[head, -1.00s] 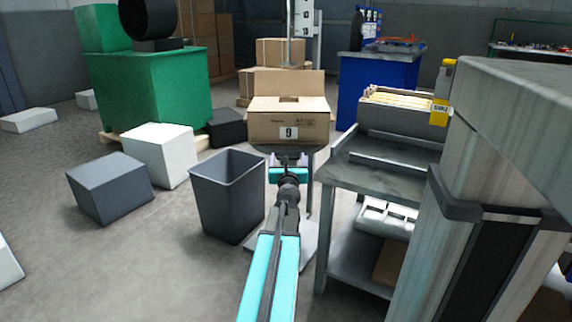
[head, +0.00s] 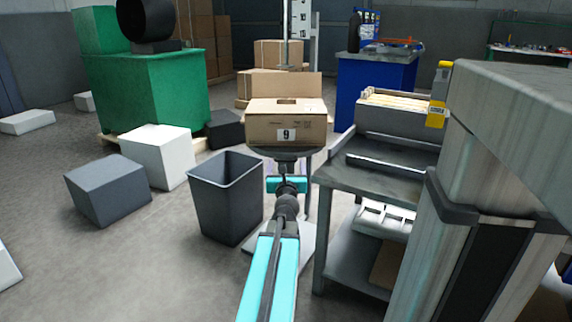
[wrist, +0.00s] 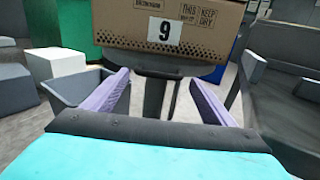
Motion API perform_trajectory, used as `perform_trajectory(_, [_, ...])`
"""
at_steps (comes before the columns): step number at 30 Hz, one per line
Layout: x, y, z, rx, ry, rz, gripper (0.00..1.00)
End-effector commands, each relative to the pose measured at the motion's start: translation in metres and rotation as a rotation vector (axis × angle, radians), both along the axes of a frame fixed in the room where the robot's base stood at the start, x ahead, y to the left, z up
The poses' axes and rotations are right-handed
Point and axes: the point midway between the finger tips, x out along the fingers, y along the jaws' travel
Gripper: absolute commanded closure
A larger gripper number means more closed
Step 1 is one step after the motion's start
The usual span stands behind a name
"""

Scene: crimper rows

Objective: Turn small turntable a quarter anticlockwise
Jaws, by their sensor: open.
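The small turntable (head: 285,153) is a dark round plate on a post, with an open cardboard box (head: 262,130) labelled 9 standing on it. In the wrist view the plate's underside (wrist: 150,66) and dark post (wrist: 154,96) show below the box (wrist: 118,38). The box's label faces me. My gripper (head: 288,172) is below the plate in the head view, in front of the stand. In the wrist view my gripper (wrist: 158,90) is open, its two purple fingers apart on either side of the post in the picture. I cannot tell whether either finger touches anything.
A dark bin (head: 226,205) stands close on the left. A grey metal workbench (head: 375,178) stands close on the right, with a crate (head: 392,122) on top. White and grey blocks (head: 157,158) lie on the floor at left. A green container (head: 150,95) stands behind.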

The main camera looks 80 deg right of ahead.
Motion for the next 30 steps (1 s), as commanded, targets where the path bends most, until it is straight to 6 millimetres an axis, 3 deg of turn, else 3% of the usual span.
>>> perform_trajectory(9, [-0.004, 0.026, 0.000, 0.000, 0.001, 0.001, 0.22])
perform_trajectory(23, [-0.004, 0.030, 0.000, 0.000, 0.000, 0.001, 0.22])
perform_trajectory(30, [0.002, 0.030, 0.001, 0.009, -0.019, 0.004, 0.61])
